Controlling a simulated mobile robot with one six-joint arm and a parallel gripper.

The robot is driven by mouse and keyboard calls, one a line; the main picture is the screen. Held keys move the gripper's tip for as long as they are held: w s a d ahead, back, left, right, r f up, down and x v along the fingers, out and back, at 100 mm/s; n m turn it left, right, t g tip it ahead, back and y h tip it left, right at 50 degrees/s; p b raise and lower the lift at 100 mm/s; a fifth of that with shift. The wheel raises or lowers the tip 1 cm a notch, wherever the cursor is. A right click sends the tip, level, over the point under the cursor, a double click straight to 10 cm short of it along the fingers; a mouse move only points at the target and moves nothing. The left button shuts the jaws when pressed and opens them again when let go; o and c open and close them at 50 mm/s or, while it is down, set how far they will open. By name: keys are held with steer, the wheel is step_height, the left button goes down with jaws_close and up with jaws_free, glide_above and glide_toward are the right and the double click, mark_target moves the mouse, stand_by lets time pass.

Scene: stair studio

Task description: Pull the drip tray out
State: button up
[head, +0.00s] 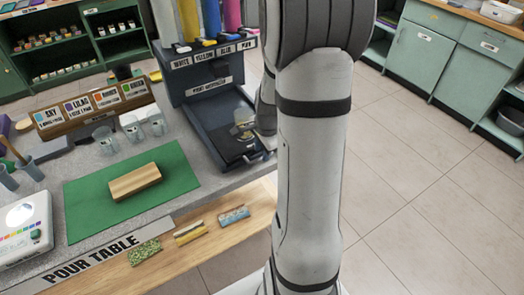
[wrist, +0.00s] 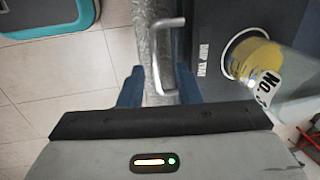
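The dark drip tray (head: 232,135) sits in the base of the dark pouring stand, with a clear cup (head: 244,122) standing on it. In the wrist view the tray (wrist: 212,25) shows its "DRIP TRAY" label, and the cup shows yellow inside (wrist: 255,60). A pale metal handle (wrist: 182,45) sticks out from the tray's front. My gripper (wrist: 158,88) is open, its two blue fingers apart. In the head view my arm hides most of my gripper.
A green mat (head: 85,200) with a wooden block (head: 134,182) lies left on the pour table. Several clear cups (head: 131,129) stand behind it. Small patterned blocks (head: 191,233) lie on the front wooden ledge. Open tiled floor (head: 425,190) is at right.

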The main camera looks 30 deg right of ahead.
step_height(320, 180, up, 6)
steer(key=s, duration=0.1)
steer(key=shift+r, duration=0.25)
steer(key=shift+s+r, duration=0.1)
step_height(320, 180, up, 7)
steer(key=p, duration=0.5)
steer(key=shift+p, duration=0.3)
steer(key=s+a+r+n, duration=0.4)
steer(key=s+a+n, duration=0.3)
steer(key=n, duration=0.1)
steer(key=s+a+r+n+t, duration=0.1)
steer(key=s+a+r+n, duration=0.3)
steer(key=s+a+n, duration=0.3)
steer(key=shift+a+r+n, duration=0.15)
steer(key=shift+a+n, duration=0.35)
steer(key=shift+n, duration=0.7)
